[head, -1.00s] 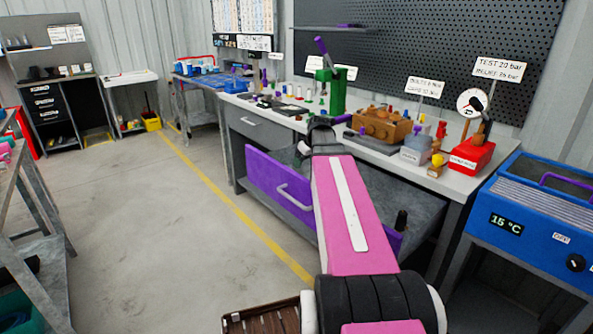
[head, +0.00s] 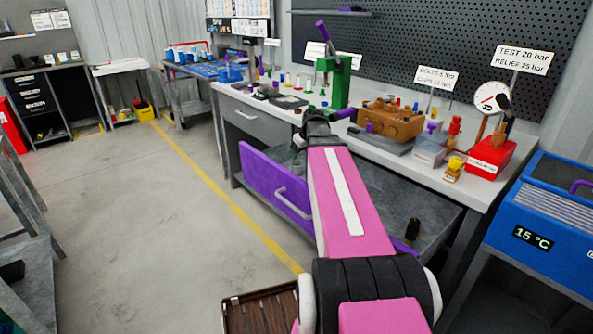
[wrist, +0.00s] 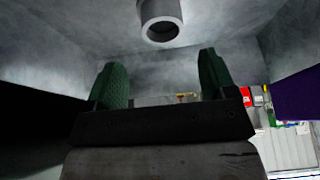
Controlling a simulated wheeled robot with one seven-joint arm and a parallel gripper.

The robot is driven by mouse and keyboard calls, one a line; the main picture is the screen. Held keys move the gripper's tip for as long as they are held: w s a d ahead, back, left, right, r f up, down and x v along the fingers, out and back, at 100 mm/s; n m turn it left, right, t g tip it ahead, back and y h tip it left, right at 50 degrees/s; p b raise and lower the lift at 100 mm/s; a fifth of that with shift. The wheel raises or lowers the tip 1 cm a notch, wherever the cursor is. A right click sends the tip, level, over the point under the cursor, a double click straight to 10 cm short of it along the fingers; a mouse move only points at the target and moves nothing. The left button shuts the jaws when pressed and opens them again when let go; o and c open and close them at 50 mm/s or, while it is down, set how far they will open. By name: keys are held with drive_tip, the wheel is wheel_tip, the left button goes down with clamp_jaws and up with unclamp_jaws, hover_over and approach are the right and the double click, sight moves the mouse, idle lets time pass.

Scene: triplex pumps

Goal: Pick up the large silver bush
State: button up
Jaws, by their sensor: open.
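In the wrist view, a silver-grey hollow cylinder (wrist: 161,22), which looks like the large silver bush, shows at the top middle with its round bore facing the camera. My gripper (wrist: 163,70) is open, with two green-padded fingers set wide apart. The bush is beyond the fingertips, roughly centred between them, and nothing is held. Grey drawer-like walls surround it. In the head view, my arm reaches over the open purple-fronted drawer (head: 262,181), and the fingers and bush are hidden there.
The workbench (head: 478,193) carries a green press (head: 333,82), a brown pump block (head: 390,120) and a red gauge stand (head: 489,152). A small dark object (head: 413,229) stands in the drawer's right part. A blue bath (head: 537,211) stands at right.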

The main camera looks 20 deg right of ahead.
sight(296, 166)
drive_tip(key=shift+s+x, duration=0.15)
drive_tip(key=shift+x, duration=1.65)
drive_tip(key=shift+s+x, duration=0.15)
drive_tip(key=shift+x, duration=1.7)
drive_tip(key=shift+a, duration=0.1)
drive_tip(key=c, duration=1.1)
